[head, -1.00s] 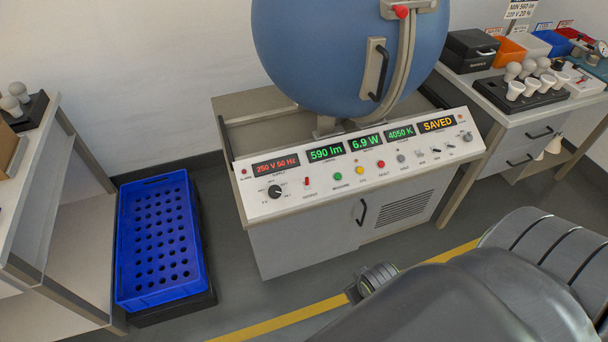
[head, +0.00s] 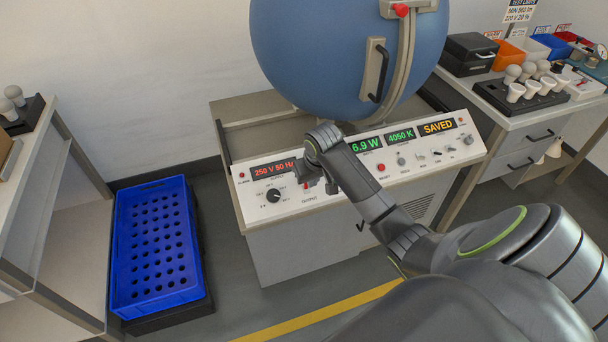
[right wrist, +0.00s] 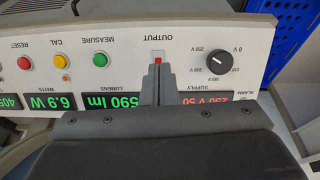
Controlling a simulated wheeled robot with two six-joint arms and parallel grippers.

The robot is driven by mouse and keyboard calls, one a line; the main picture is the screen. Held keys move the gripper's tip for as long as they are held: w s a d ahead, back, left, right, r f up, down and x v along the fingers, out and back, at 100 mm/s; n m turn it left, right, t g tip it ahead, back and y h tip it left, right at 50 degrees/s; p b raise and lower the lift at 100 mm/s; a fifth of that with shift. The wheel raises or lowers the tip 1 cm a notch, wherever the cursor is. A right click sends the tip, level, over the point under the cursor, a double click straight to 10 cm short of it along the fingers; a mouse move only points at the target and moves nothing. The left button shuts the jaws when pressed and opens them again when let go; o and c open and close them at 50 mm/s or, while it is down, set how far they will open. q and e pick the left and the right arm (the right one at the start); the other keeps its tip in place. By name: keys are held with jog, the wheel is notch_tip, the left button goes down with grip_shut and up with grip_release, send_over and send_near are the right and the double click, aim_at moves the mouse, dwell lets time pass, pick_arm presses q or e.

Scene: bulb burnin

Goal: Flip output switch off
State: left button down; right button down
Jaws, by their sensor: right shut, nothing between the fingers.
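The output switch is a small red lever on a pale plate above the OUTPUT label on the sloped control panel (head: 470,150). In the right wrist view, which shows the panel upside down, the red switch (right wrist: 158,60) sits right at my fingertips, its lever toward the display side. My right gripper (head: 310,176) is shut and empty over this part of the panel; its closed fingers also show in the right wrist view (right wrist: 158,72). I cannot tell whether they touch the lever. My left gripper is not in view.
The supply knob (right wrist: 218,62) and green MEASURE button (right wrist: 100,59) flank the switch. A big blue sphere (head: 310,50) stands behind the panel. A blue crate (head: 122,250) is on the floor at left. A bulb rack (head: 500,97) stands on the right bench.

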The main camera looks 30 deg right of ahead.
notch_tip(320, 180, up, 4)
send_over(304, 186)
jog(key=s, duration=0.2)
jog(key=shift+w+f+m, duration=0.15)
jog(key=shift+f+m, duration=0.05)
jog(key=shift+m, duration=0.2)
jog(key=shift+f, duration=0.1)
jog(key=x, duration=0.9)
jog(key=shift+w+f+b, duration=0.2)
jog(key=shift+f+b, duration=0.15)
jog(key=shift+s+r+t+p, duration=0.1)
jog(key=shift+s+t+p, duration=0.1)
jog(key=shift+t+p, duration=0.25)
